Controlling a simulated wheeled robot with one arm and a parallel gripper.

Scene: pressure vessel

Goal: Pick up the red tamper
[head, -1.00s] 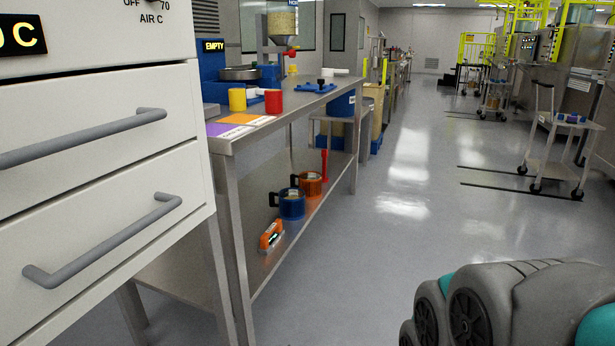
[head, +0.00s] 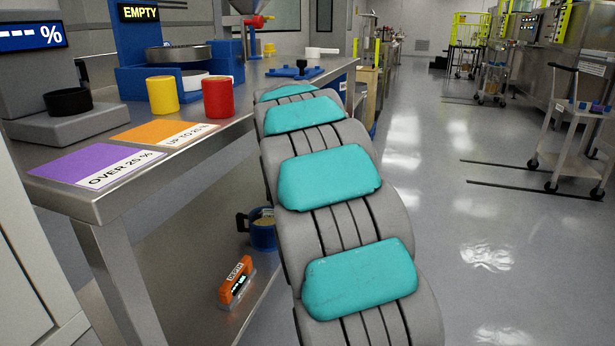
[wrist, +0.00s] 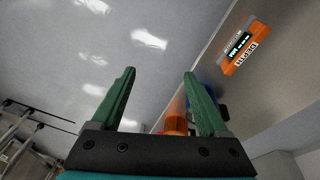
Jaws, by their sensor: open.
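The red tamper cannot be made out with certainty now. In the head view my arm covers the part of the lower shelf where an upright red piece stood earlier. In the wrist view a bit of red shows low between my fingers by the orange mug (wrist: 176,122), too small to identify. My gripper (wrist: 160,72) is open with green fingers apart and nothing between the tips. The orange mug and a blue mug (wrist: 221,107) lie beyond the fingers, partly hidden by the right finger. The gripper is not visible in the head view.
The blue mug (head: 263,232) and an orange gauge (head: 236,281) are on the lower shelf; the gauge also shows in the wrist view (wrist: 245,47). The steel tabletop (head: 130,185) above holds a yellow cup (head: 162,95) and red cup (head: 218,97). Floor (head: 450,220) to the right is clear.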

